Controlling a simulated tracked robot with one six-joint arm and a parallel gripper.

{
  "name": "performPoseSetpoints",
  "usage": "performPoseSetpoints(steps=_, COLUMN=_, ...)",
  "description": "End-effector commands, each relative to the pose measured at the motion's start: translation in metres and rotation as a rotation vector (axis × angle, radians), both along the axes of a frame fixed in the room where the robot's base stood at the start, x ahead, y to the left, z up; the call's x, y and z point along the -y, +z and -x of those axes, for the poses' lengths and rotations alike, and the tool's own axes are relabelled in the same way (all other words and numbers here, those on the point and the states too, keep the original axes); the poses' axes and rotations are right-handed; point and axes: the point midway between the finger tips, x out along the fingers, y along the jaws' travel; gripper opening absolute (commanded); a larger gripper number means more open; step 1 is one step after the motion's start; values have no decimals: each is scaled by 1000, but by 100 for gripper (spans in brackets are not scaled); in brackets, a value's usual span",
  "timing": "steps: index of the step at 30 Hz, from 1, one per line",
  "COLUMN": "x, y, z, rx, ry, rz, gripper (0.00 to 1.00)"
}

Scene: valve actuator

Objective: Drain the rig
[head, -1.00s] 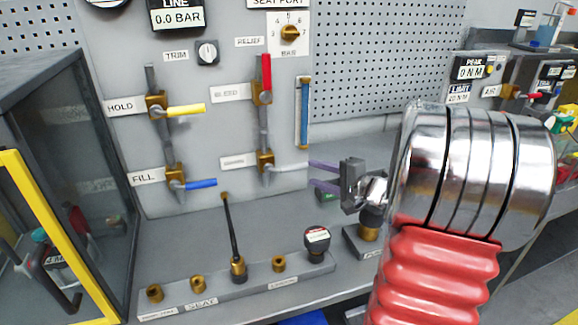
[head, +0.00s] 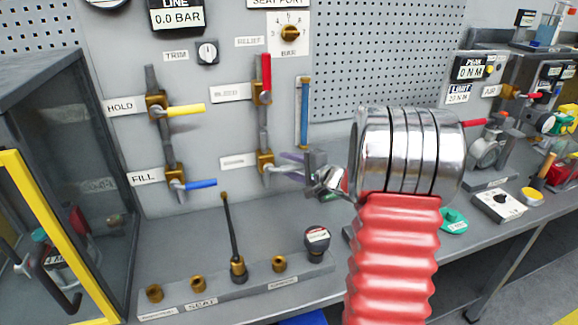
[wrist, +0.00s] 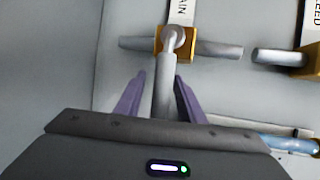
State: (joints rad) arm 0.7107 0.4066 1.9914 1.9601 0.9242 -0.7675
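The drain valve (head: 264,161) is a brass body low on the grey panel, below the bleed valve. Its pale grey lever (head: 275,169) points right, across the pipe; it also shows in the wrist view (wrist: 163,85). My gripper (head: 292,164) is at this lever. In the wrist view its two purple fingers (wrist: 158,98) stand on either side of the lever, with gaps visible, so it is open around it. The label in the wrist view reads partly "AIN". The line display (head: 177,18) reads 0.0 BAR.
The red bleed lever (head: 266,72) points up. The yellow hold lever (head: 186,110) and blue fill lever (head: 200,184) point right. A blue sight tube (head: 304,112) is right of the valves. A rack of fittings (head: 215,290) stands on the bench below.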

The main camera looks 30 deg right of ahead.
Motion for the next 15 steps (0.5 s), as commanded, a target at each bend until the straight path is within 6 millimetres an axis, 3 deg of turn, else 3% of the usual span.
performPoseSetpoints(steps=7, x=0, y=0, z=0, rx=0, ry=-1, rz=0, gripper=35)
performPoseSetpoints(steps=15, x=1, y=0, z=0, rx=0, ry=-1, rz=0, gripper=16)
